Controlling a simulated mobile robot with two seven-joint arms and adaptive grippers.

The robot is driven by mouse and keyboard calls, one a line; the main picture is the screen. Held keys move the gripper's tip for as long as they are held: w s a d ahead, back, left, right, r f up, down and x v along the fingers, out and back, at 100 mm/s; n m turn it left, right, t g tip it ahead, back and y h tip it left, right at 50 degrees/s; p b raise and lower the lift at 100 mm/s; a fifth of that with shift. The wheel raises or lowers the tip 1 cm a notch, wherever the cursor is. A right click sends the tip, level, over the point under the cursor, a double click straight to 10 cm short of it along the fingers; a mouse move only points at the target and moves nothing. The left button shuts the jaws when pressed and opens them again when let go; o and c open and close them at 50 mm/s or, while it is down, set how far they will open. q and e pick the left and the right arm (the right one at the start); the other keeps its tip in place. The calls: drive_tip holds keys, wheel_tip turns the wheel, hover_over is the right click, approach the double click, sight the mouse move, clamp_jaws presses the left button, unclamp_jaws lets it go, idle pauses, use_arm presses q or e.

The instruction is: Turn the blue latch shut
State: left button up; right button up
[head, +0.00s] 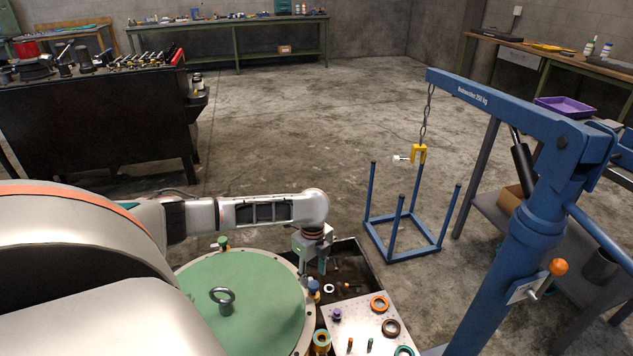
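A small blue piece (313,286), which looks like the blue latch, sits at the right rim of the round green cover (250,312). My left gripper (313,272) points down just above the blue piece, and its fingers look apart. Whether they touch it is too small to tell. The way the latch is turned cannot be made out. My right gripper is not in view.
A dark open tray (350,262) lies right of the cover, with a light board (362,322) of rings and small parts in front. A ring bolt (222,298) stands on the cover. A blue hoist (535,220) stands at the right.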

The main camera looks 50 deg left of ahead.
sight(313, 284)
use_arm(q)
wheel_tip(313, 284, down, 3)
drive_tip(key=shift+s+f+b, duration=0.1)
drive_tip(key=shift+b, duration=0.25)
drive_tip(key=shift+f, duration=0.4)
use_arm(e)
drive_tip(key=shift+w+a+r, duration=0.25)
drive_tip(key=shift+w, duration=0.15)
use_arm(q)
drive_tip(key=c, duration=1.1)
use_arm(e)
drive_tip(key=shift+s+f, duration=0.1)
use_arm(q)
drive_tip(key=shift+r, duration=0.1)
